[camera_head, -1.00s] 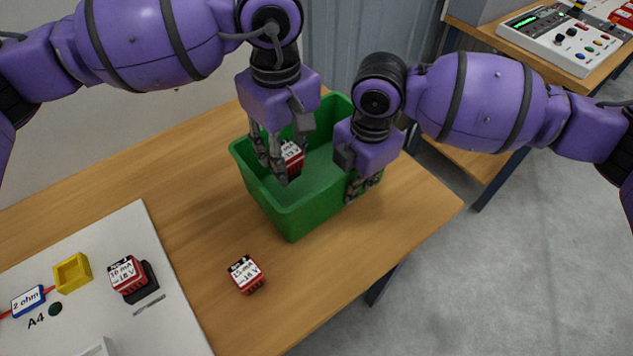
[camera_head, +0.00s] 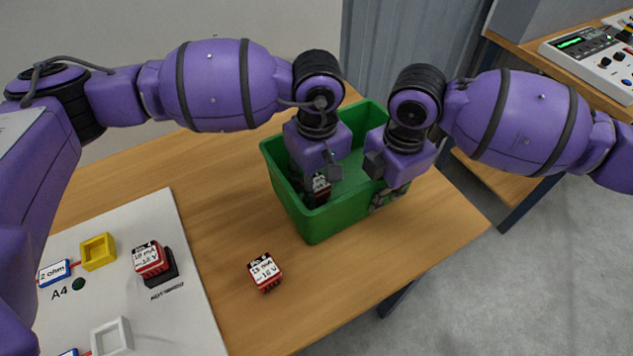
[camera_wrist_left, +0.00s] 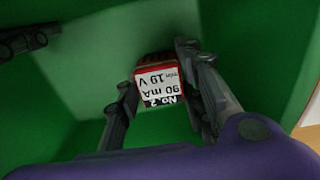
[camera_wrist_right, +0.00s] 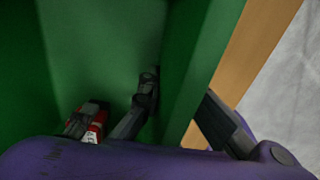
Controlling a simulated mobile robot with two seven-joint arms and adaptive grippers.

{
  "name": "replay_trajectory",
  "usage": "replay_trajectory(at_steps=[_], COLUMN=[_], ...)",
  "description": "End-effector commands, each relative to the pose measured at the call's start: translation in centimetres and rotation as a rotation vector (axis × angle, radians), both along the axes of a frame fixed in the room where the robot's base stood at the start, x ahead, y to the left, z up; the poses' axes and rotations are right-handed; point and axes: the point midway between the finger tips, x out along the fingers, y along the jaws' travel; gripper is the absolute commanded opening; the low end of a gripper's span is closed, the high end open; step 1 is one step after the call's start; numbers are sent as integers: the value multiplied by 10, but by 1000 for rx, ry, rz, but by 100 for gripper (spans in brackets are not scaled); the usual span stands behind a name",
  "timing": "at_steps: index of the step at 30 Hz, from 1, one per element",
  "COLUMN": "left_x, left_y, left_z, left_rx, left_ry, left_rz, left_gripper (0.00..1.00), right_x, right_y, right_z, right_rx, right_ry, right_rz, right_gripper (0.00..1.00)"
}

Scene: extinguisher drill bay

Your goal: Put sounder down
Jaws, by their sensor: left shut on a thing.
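A red sounder (camera_head: 321,184) with a white label is inside the green bin (camera_head: 315,226). My left gripper (camera_head: 318,187) reaches down into the bin and is shut on this sounder. In the left wrist view the sounder (camera_wrist_left: 157,86) sits between the two fingers, its label reading No 2, 90 mA. It is low in the bin; whether it touches the floor cannot be told. My right gripper (camera_head: 385,194) is at the bin's right wall. In the right wrist view its fingers straddle that wall (camera_wrist_right: 195,65), one inside and one outside; whether they press on it is unclear.
Another red sounder (camera_head: 265,272) stands on the wooden table (camera_head: 225,220) in front of the bin. A third (camera_head: 150,260) is on a black base on the white board (camera_head: 185,310), near a yellow square holder (camera_head: 98,251) and a white one (camera_head: 112,337).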

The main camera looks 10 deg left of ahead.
Motion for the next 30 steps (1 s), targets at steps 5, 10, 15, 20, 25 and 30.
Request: replay_trajectory(at_steps=[5, 10, 15, 20, 25, 30], left_x=[0, 0, 0, 0, 1, 1], left_y=[0, 0, 0, 0, 0, 0], left_z=[-2, -2, -2, 1, 22, 59], left_rx=[0, 0, 0, 1, -1, -1], left_ry=[0, 0, 0, -1, -5, -5], left_rz=[0, 0, 0, 0, 0, -1], left_gripper=[6, 54, 54, 54, 54, 54], right_x=[0, 0, 0, 0, 0, 0], right_y=[0, 0, 0, 0, 0, 0], right_z=[1, 1, 1, 1, 1, 1], right_rx=[1, 1, 1, 1, 1, 1], right_ry=[-1, -1, -1, -1, -1, -2], right_rz=[0, 0, 0, 0, 0, 0], right_gripper=[0, 0, 0, 0, 0, 0])
